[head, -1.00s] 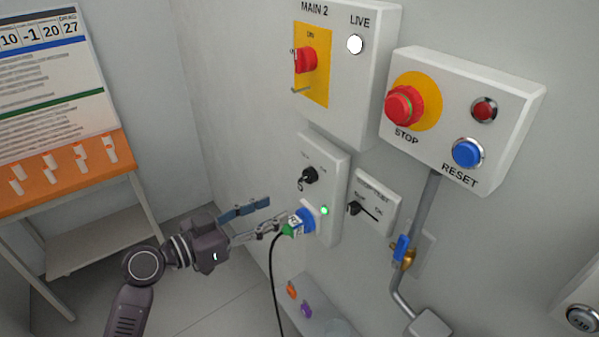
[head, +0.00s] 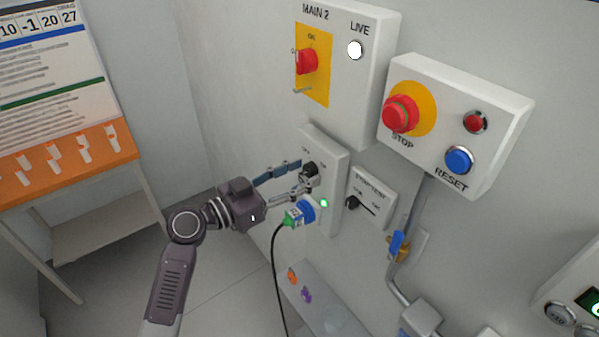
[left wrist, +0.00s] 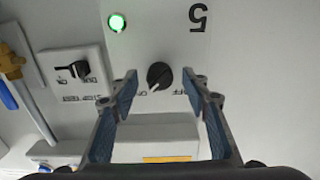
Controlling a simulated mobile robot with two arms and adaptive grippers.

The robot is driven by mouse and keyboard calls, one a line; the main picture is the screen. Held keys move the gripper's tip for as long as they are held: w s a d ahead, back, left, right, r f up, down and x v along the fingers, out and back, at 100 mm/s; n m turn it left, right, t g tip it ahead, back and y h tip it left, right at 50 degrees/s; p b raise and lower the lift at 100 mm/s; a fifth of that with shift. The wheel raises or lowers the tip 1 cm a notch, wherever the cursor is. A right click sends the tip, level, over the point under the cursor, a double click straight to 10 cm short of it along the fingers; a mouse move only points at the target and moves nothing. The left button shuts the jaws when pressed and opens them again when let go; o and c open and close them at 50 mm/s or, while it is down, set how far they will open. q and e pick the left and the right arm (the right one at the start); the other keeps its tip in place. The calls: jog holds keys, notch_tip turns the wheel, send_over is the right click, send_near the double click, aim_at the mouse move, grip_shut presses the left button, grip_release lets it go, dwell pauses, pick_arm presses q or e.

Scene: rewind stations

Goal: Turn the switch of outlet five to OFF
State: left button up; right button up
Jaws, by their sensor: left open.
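The outlet five box (head: 334,180) is a white wall box with the numeral 5, which shows upside down in the left wrist view. Its black round switch knob (left wrist: 160,75) also shows in the head view (head: 311,170). The knob's white mark points toward the ON side in the left wrist view; the ON word is partly hidden by a finger. My left gripper (head: 302,178) is open, with its fingers on either side of the knob and a gap to it in the left wrist view. Whether they touch it cannot be told. My right gripper is not in view.
A blue and green plug (head: 299,214) with a black cable sits below the knob, beside a lit green lamp (head: 323,203). A stop test box (head: 371,197), a MAIN 2 box (head: 363,85) and a STOP/RESET box (head: 449,125) surround it.

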pick_arm(q)
jog(key=c, duration=1.2)
jog(key=shift+o, duration=0.2)
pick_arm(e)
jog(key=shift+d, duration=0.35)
